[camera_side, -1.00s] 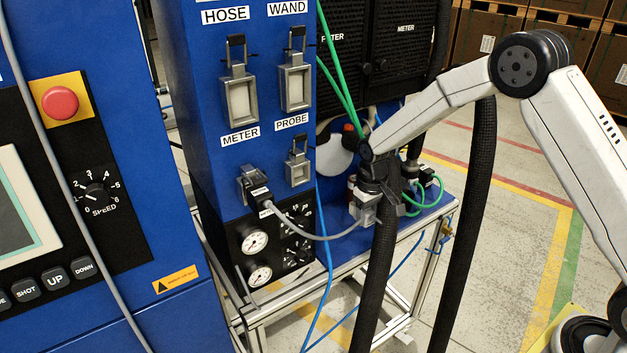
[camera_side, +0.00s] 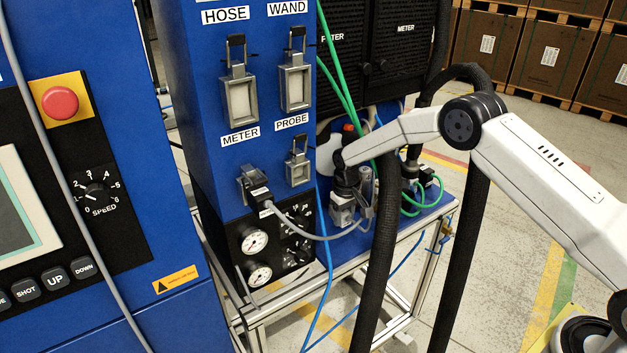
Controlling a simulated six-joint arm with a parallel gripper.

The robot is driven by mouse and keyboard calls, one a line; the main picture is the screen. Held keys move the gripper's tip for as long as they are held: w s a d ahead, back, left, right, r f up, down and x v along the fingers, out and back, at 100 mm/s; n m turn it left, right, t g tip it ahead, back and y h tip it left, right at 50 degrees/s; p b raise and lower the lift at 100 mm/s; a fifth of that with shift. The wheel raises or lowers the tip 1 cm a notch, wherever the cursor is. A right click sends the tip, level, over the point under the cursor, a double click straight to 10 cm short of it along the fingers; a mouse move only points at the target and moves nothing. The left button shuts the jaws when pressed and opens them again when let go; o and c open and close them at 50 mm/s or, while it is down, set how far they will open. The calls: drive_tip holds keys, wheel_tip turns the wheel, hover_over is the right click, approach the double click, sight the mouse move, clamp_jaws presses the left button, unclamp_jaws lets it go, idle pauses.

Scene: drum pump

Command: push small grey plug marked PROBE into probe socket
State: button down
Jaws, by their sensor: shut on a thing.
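The probe socket (camera_side: 299,170) is a small grey metal frame with a latch on the blue panel, under the label PROBE. No plug shows in it. My gripper (camera_side: 342,216) is right of and below this socket, apart from the panel, in front of the blue shelf. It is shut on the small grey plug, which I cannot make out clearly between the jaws. A grey cable (camera_side: 310,236) runs from a black plug (camera_side: 261,196) in the METER socket (camera_side: 248,183) and curves right to near my gripper.
A thick black hose (camera_side: 378,270) hangs just right of my gripper. Green hoses (camera_side: 427,190) and a blue hose (camera_side: 323,265) are close by. Gauges (camera_side: 254,241) and knobs are below the sockets. Between gripper and probe socket there is a small gap.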

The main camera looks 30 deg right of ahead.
sight(340, 233)
drive_tip(key=shift+w+f, duration=0.25)
drive_tip(key=shift+f, duration=0.05)
drive_tip(key=shift+w+f, duration=0.35)
drive_tip(key=shift+f, duration=1.3)
drive_tip(key=shift+f, duration=0.2)
drive_tip(key=shift+c, duration=1)
unclamp_jaws()
drive_tip(key=shift+r, duration=0.15)
drive_tip(key=shift+r, duration=3.75)
